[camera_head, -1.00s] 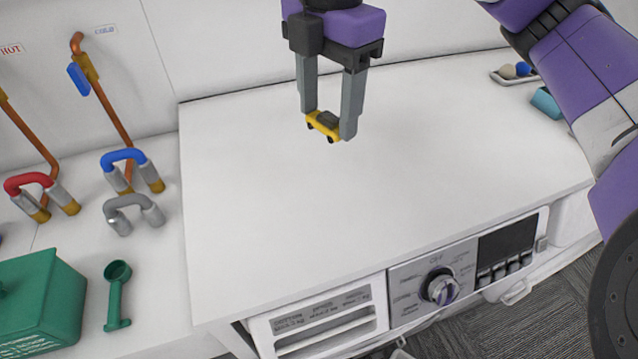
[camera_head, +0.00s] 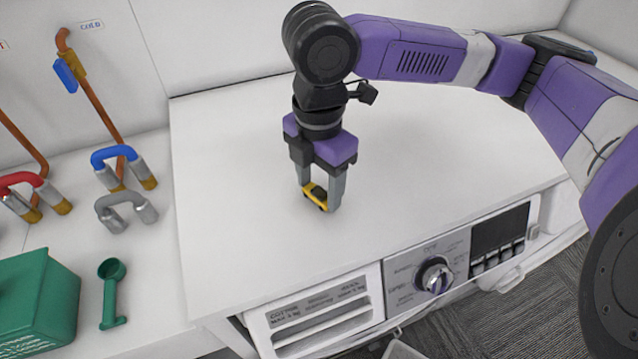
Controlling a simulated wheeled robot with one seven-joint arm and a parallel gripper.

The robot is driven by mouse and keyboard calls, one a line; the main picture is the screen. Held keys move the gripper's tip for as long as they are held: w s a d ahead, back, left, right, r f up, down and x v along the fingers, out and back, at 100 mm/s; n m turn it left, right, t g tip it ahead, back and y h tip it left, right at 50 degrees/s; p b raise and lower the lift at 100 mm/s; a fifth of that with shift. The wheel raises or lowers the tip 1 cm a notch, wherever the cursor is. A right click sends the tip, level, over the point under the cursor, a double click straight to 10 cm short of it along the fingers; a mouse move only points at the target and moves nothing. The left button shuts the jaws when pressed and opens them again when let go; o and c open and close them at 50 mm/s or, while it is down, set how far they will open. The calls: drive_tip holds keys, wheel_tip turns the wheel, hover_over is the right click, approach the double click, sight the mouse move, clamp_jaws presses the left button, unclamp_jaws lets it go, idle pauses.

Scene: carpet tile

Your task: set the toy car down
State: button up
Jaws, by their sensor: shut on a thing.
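A small yellow toy car (camera_head: 316,195) with dark wheels is between the fingers of my gripper (camera_head: 319,200). My gripper points down and is shut on the car. The car is low over the white top of the washing machine (camera_head: 240,240), near its middle. I cannot tell whether its wheels touch the surface. The gripper's fingers hide the car's two ends.
A green basket (camera_head: 38,310), a green scoop (camera_head: 111,292) and red, blue and grey pipe fittings (camera_head: 126,212) stand on the left. Copper pipes (camera_head: 95,95) rise along the wall. The white top around the car is clear. A control knob (camera_head: 434,277) is on the machine's front.

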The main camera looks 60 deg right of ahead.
sight(319, 189)
drive_tip(key=shift+f, duration=0.2)
drive_tip(key=shift+f, duration=0.15)
drive_tip(key=o, duration=1.3)
wheel_tip(319, 189, up, 12)
drive_tip(key=shift+r, duration=0.2)
